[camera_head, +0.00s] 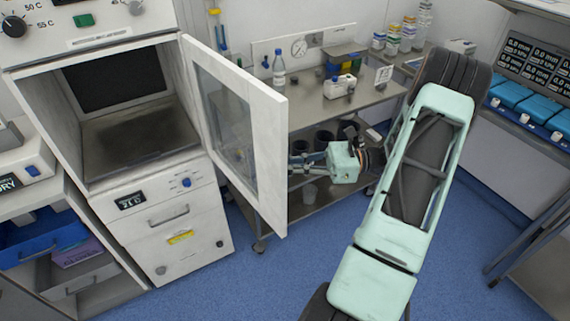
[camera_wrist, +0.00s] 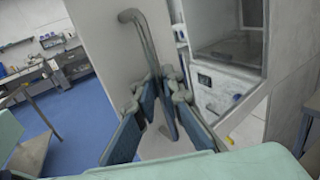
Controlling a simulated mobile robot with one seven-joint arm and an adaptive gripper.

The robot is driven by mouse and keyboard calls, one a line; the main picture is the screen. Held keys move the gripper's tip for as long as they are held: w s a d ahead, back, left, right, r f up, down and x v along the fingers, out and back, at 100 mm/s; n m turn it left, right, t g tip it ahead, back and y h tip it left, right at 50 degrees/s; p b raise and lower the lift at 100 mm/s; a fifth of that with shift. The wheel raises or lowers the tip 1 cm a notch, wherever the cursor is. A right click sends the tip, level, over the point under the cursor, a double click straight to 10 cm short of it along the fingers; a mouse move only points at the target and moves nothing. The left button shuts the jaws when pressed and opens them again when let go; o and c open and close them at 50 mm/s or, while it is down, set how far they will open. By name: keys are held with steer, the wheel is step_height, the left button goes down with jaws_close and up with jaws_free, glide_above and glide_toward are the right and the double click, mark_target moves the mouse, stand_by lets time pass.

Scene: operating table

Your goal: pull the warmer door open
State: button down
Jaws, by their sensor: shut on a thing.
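The warmer (camera_head: 117,120) stands at the left in the head view, a white cabinet with its upper chamber uncovered. Its door (camera_head: 268,130), a white frame with a glass pane, is swung wide out to the right on its hinge side. My gripper (camera_head: 300,165) is at the outer face of the door, its fingertips partly hidden behind the door edge. In the wrist view my gripper (camera_wrist: 160,95) is shut on the grey bar handle (camera_wrist: 138,30) of the door, near the handle's lower part. The open chamber shows behind the door in the wrist view.
A steel trolley (camera_head: 340,105) with bottles and boxes stands behind the door and my arm. A drawer unit with blue bins (camera_head: 40,240) is at the lower left. Blue floor (camera_head: 210,285) is clear in front of the warmer.

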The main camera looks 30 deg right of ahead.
steer(key=shift+s+f, duration=0.1)
steer(key=shift+s, duration=0.05)
steer(key=c, duration=2.2)
jaws_free()
steer(key=shift+d, duration=0.1)
steer(key=shift+o, duration=0.6)
steer(key=v, duration=1.2)
